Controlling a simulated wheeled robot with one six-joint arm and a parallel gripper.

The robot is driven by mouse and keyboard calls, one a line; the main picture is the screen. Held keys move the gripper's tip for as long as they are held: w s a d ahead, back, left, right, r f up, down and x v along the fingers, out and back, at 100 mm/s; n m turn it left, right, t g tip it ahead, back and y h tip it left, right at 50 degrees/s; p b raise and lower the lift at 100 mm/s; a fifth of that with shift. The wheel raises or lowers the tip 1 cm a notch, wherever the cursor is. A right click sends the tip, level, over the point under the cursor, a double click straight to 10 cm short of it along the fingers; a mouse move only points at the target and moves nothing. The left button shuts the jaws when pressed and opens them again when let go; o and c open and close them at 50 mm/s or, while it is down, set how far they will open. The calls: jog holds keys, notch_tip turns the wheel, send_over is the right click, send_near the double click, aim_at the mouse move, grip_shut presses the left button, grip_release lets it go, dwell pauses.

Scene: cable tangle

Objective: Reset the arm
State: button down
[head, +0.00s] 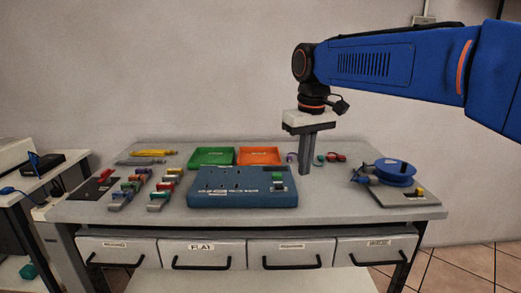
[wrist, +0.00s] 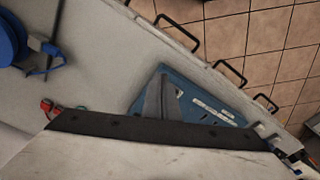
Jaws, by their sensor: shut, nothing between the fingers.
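My gripper (head: 305,172) points straight down above the table (head: 325,208), right of centre in the head view. Its fingers are together with nothing between them. It is just right of the blue panel box (head: 235,190). In the wrist view the shut fingers (wrist: 170,98) show in front of the blue box (wrist: 150,85). My blue arm reaches in from the right of the head view. I cannot tell how high the fingertips are above the table.
A green tray (head: 212,158) and an orange tray (head: 259,157) lie behind the box. Several coloured connectors (head: 130,187) lie at left. A blue cable reel (head: 396,171) stands at right. Drawers with handles (head: 203,257) are along the front.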

jog(key=s+d+f+m+t, duration=0.2)
jog(key=s+d+f, duration=0.6)
jog(key=s, duration=0.4)
jog(key=s+d+f+m+t, duration=0.2)
jog(key=s+d+f+m, duration=0.1)
jog(key=s+d+f, duration=0.5)
jog(key=s+f, duration=0.3)
jog(key=s, duration=0.1)
jog(key=shift+s+d, duration=0.15)
jog(key=shift+d, duration=0.05)
jog(key=shift+r, duration=0.15)
jog(key=w+a+r+m+g, duration=0.2)
jog(key=w+a+r+m, duration=0.7)
jog(key=w+a+r, duration=0.2)
jog(key=w+a+r+m+g, duration=0.2)
jog(key=w+a+r+m, duration=0.7)
jog(key=w+r, duration=0.7)
jog(key=shift+w+a+g, duration=0.4)
jog(key=shift+w+a, duration=0.35)
jog(key=shift+a, duration=0.15)
